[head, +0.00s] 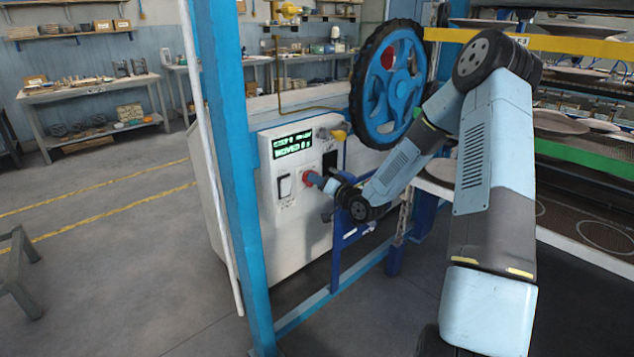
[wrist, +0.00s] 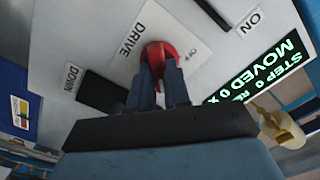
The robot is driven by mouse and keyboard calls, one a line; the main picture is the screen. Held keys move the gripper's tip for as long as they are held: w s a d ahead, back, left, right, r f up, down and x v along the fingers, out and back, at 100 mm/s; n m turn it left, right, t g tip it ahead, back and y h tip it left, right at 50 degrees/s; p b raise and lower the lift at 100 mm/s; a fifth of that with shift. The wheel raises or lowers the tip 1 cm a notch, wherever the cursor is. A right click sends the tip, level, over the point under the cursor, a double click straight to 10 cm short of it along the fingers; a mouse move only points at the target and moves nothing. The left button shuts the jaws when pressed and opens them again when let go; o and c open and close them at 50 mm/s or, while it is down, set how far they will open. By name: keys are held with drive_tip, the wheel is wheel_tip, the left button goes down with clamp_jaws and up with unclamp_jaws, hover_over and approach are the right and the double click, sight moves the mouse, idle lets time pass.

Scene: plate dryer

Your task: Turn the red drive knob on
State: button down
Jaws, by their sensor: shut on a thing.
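The red drive knob (wrist: 163,54) is on the white control panel, beside the label DRIVE, in the wrist view. In the head view the knob (head: 309,177) shows as a small red spot on the front of the white control box (head: 300,235). My gripper (wrist: 160,72) is shut on the red knob, with its two fingers on either side of it. In the head view my gripper (head: 318,180) reaches the panel from the right. The fingers hide part of the knob, and its exact pointing direction is hard to tell.
A large blue wheel with a black rim (head: 391,85) stands behind my arm. A blue post (head: 232,150) rises left of the box. Open floor lies further left.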

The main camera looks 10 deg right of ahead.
drive_tip(key=shift+d+f+m, duration=0.1)
drive_tip(key=shift+d+m, duration=0.05)
drive_tip(key=shift+m, duration=0.25)
drive_tip(key=c, duration=1.1)
unclamp_jaws()
drive_tip(key=v, duration=1.3)
drive_tip(key=shift+s+d+f, duration=0.1)
drive_tip(key=shift+s+d, duration=0.1)
drive_tip(key=shift+s, duration=0.05)
drive_tip(key=shift+a, duration=0.1)
